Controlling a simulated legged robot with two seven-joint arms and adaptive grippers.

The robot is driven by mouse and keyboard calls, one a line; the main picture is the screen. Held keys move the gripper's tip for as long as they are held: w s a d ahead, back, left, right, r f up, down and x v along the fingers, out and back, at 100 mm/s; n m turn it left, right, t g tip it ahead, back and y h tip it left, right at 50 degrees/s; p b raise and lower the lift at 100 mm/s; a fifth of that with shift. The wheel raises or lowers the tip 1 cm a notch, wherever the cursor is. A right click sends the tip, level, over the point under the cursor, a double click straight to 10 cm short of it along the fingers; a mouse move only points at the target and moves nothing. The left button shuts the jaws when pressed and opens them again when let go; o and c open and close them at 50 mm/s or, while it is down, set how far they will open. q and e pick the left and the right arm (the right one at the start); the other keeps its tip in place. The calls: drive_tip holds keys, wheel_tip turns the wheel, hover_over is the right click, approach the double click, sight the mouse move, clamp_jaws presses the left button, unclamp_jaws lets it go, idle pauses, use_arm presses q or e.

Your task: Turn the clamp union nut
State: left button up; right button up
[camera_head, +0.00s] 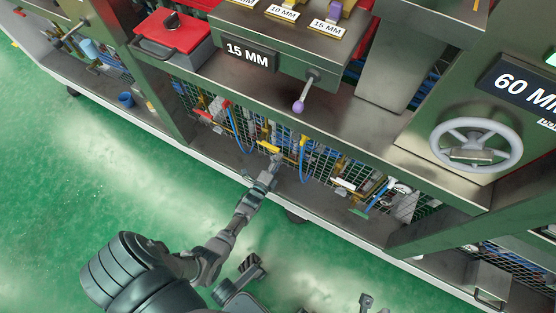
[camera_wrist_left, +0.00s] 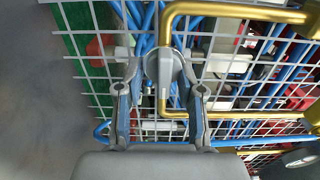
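The clamp union nut appears in the left wrist view as a grey rounded fitting with a flat wing (camera_wrist_left: 165,72), at a brass-coloured pipe (camera_wrist_left: 168,22) in front of wire mesh. My left gripper (camera_wrist_left: 162,62) has its fingers apart, one on each side of the nut, with visible gaps to it. In the head view my left gripper (camera_head: 272,162) reaches in at the mesh under the bench, next to yellow pipework (camera_head: 267,147). There the nut is too small and covered to make out. I cannot make out my right gripper; grey parts at the bottom edge are unclear.
Blue hoses (camera_wrist_left: 148,22) run behind the mesh (camera_wrist_left: 225,75). A bench with a purple-knobbed lever (camera_head: 299,106) overhangs the work spot. A grey handwheel (camera_head: 476,145) is at right, a red-lidded box (camera_head: 172,32) at upper left. Green floor (camera_head: 90,180) is clear at left.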

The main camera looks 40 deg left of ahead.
use_arm(q)
drive_tip(key=shift+a+r, duration=0.1)
drive_tip(key=shift+s, duration=0.15)
drive_tip(key=v, duration=1.1)
drive_tip(key=shift+s+d, duration=0.25)
drive_tip(key=shift+s, duration=0.1)
